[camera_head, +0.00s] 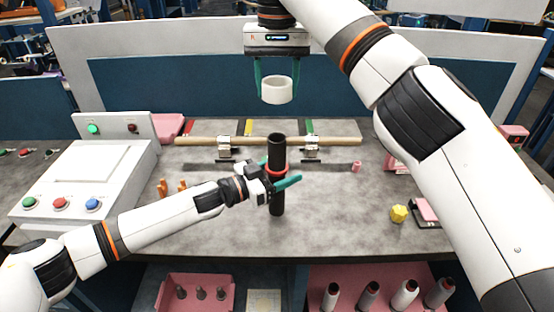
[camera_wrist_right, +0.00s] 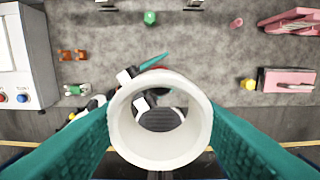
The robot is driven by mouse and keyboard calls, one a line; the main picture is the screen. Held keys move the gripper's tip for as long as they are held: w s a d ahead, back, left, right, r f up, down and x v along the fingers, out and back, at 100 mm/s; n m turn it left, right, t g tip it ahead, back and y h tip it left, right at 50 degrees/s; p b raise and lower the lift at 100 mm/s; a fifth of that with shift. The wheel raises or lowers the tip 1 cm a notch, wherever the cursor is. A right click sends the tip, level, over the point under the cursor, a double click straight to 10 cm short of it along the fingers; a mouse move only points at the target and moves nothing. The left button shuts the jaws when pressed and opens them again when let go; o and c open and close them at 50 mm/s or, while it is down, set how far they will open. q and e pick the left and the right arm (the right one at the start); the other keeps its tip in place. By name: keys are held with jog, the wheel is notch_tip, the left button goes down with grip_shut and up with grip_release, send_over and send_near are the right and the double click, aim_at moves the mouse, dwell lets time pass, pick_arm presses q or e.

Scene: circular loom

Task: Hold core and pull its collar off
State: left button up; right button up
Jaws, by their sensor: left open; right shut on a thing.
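The core is a dark upright tube (camera_head: 277,200) standing on the grey table, with a red band (camera_head: 274,170) partway up. The collar is a white ring (camera_head: 278,97), held well above the core's top and apart from it. My right gripper (camera_head: 278,84) is shut on the collar, one teal finger on each side. In the right wrist view the collar (camera_wrist_right: 160,153) sits between both fingers, and I look down through its opening. My left gripper (camera_head: 277,174) is open at the core's middle, with its teal fingers to either side of the tube.
A wooden bar (camera_head: 200,141) lies in two clamps behind the core. A control box (camera_head: 90,180) stands at left. A yellow piece (camera_head: 398,213) and a pink-topped block (camera_head: 426,209) lie at right. Thread spools (camera_head: 404,294) and pink trays (camera_head: 170,292) are below the front edge.

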pick_arm(q)
jog(key=v, duration=1.2)
